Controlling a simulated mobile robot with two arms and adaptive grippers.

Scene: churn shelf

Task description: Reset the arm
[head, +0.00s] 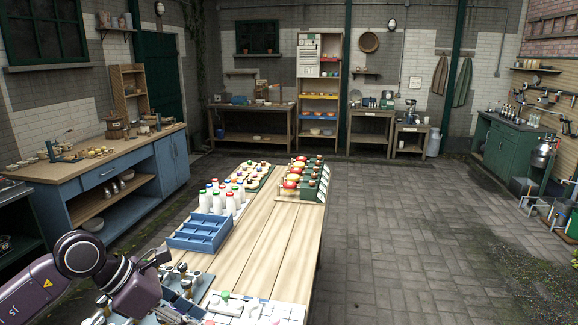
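My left arm comes in at the bottom left, with its dark gripper (154,262) by the near left edge of the long wooden table (262,245). The finger area is small and partly hidden by the wrist, so I cannot tell whether it is open or holds anything. It is close to a blue rack with dark and metallic pieces (185,281), and I cannot tell if they touch. My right arm and gripper are not in view.
On the table are an empty-looking blue divided crate (200,232), several white bottles with coloured caps (217,203), a green rack with red and yellow items (308,180) and a white tray (255,311). A blue workbench (110,172) stands left. Paved floor (410,235) is clear at right.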

